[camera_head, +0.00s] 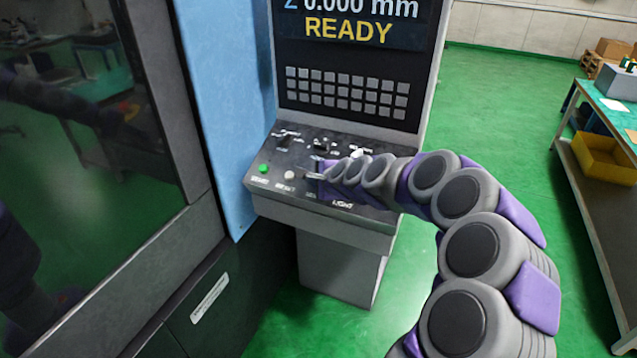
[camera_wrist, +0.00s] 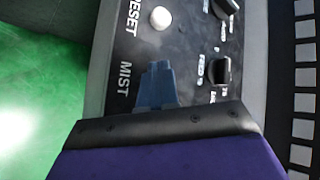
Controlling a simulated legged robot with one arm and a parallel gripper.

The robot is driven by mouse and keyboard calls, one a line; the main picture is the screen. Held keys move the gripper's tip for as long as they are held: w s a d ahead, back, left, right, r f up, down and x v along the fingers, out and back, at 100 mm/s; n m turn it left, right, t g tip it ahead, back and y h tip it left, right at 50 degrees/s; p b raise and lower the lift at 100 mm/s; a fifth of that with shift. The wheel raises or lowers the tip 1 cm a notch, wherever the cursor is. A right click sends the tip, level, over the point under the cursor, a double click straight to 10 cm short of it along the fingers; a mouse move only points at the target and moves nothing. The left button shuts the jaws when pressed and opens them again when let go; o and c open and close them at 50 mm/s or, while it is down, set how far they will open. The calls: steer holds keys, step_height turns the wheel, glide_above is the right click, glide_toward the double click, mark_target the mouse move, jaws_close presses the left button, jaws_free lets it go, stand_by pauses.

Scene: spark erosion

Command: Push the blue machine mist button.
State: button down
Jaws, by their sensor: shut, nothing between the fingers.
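The sloped control panel (camera_head: 268,150) of the machine carries the buttons. In the wrist view the MIST label (camera_wrist: 125,80) is readable on the dark panel. My gripper (camera_wrist: 157,68) is shut, and its blue-grey fingers point at the panel beside that label. No separate blue button can be made out; my fingers cover the spot next to the label. In the head view my gripper (camera_head: 309,176) is over the panel's front row, right of the white reset button (camera_head: 290,174). Whether the fingertips touch the panel cannot be told.
A green start button (camera_head: 264,168) is at the panel's left end. Black knobs (camera_wrist: 218,70) sit behind the front row. A screen reading READY (camera_head: 348,30) and grey keys (camera_head: 343,92) rise above. A workbench (camera_head: 606,100) stands far right, with open green floor between.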

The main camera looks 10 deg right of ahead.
steer(key=shift+w+a+f, duration=0.1)
steer(key=shift+a+f, duration=0.1)
steer(key=shift+a, duration=0.2)
steer(key=shift+d, duration=0.1)
steer(key=shift+d+f, duration=0.15)
steer(key=shift+d, duration=0.1)
steer(key=shift+s+d+r+p, duration=0.15)
steer(key=shift+s+r+p, duration=0.1)
steer(key=shift+r+p, duration=0.5)
